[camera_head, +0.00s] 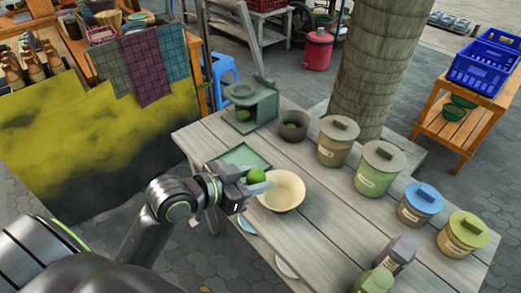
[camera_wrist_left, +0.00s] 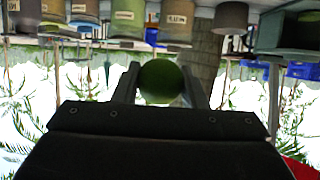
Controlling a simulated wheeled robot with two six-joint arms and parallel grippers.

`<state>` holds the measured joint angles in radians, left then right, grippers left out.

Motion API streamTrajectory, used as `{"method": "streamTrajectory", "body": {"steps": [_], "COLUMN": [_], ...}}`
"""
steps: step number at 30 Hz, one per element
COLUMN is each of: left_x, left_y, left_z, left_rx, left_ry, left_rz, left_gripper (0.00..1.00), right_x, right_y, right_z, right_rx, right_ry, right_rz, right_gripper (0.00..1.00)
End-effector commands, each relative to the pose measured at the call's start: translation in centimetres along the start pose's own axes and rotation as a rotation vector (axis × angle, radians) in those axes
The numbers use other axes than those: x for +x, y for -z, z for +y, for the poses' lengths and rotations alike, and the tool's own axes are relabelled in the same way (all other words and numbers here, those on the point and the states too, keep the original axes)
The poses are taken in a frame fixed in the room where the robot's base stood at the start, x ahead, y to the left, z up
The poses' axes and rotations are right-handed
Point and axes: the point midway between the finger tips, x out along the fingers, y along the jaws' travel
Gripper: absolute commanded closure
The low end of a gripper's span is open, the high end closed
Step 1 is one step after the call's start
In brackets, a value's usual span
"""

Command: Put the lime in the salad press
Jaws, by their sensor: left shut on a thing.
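The lime (camera_head: 256,176) is round and green. My left gripper (camera_head: 257,182) is shut on it and holds it above the table, between the green tray and the cream bowl. In the left wrist view the lime (camera_wrist_left: 161,81) sits between the two fingers. The salad press (camera_head: 262,104) is a grey-green stand with a long raised lever, at the far left end of the table. A small green thing shows in its lower part. The press is apart from my gripper, farther back. My right gripper is not in view.
A cream bowl (camera_head: 281,191) and a flat green tray (camera_head: 241,157) are near my gripper. A small dark pot (camera_head: 294,126) with something green inside stands right of the press. Several lidded canisters (camera_head: 378,168) line the table's right side, beside a thick trunk (camera_head: 375,70).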

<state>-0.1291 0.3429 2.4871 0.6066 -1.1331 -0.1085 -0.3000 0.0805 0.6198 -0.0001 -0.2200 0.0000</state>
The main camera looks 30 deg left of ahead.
Motion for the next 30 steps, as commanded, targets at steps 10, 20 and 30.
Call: {"method": "streamTrajectory", "body": {"steps": [10,20,30], "left_x": [5.4,6.5,7.1], "left_y": [-3.6,-4.2,-5.8], "left_z": [-11.5,-16.2,-16.1], "left_rx": [-0.134,-0.174,-0.179], "left_ry": [0.308,0.432,0.43], "left_rz": [-0.015,0.008,0.004], "left_gripper": [0.84,0.84,0.84], "right_x": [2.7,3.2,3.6], "right_y": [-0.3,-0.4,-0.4], "right_z": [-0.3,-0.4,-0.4], "right_rx": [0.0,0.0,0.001], "right_ry": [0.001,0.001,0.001], "right_rz": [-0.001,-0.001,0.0], "right_gripper": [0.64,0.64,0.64]}}
